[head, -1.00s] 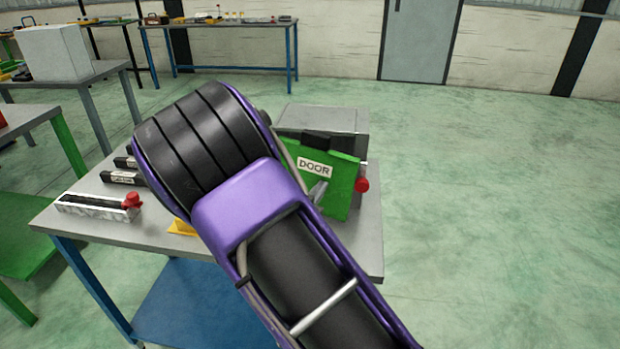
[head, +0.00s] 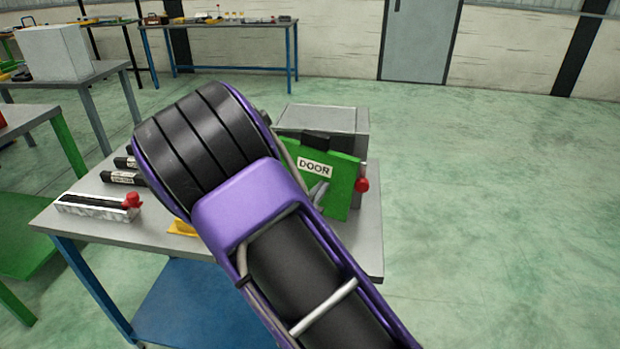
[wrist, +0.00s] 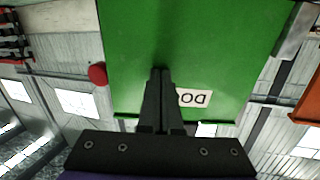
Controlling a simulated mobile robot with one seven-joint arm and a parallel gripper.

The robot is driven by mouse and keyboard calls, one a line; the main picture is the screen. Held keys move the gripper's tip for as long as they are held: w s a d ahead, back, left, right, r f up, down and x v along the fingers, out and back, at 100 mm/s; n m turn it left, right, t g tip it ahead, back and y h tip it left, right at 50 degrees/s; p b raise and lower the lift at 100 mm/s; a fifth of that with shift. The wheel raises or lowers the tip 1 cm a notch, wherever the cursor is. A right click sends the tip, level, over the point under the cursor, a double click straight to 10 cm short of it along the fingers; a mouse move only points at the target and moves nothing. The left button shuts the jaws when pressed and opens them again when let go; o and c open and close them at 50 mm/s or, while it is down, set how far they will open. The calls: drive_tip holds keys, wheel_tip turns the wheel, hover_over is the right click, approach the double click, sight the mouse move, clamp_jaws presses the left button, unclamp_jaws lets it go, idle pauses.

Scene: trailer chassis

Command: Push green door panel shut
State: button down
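The green door panel (head: 345,190) with a white "DOOR" label stands tilted, apart from the right part of the grey box (head: 335,120), in the head view. In the wrist view the panel (wrist: 200,45) fills the upper middle, its label upside down. My gripper (wrist: 160,71) is shut, its fingers together and empty, in front of the panel and partly covering the label. I cannot tell whether the tips touch it. In the head view my purple and black arm hides much of the gripper and the panel's left side.
A red knob (head: 362,185) sits at the right of the box. The grey table (head: 100,228) also carries a metal slide piece with a red knob (head: 132,200), black labelled pieces (head: 122,178) and a yellow part (head: 181,227). Open floor lies to the right.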

drive_tip(key=shift+w+d, duration=0.15)
drive_tip(key=shift+d, duration=0.2)
drive_tip(key=shift+s+d+f+v, duration=0.1)
drive_tip(key=shift+v, duration=0.7)
drive_tip(key=shift+s+d+f+v, duration=0.1)
drive_tip(key=shift+d+v, duration=0.05)
drive_tip(key=shift+v, duration=0.7)
drive_tip(key=shift+d+f+v, duration=0.1)
drive_tip(key=shift+v, duration=0.7)
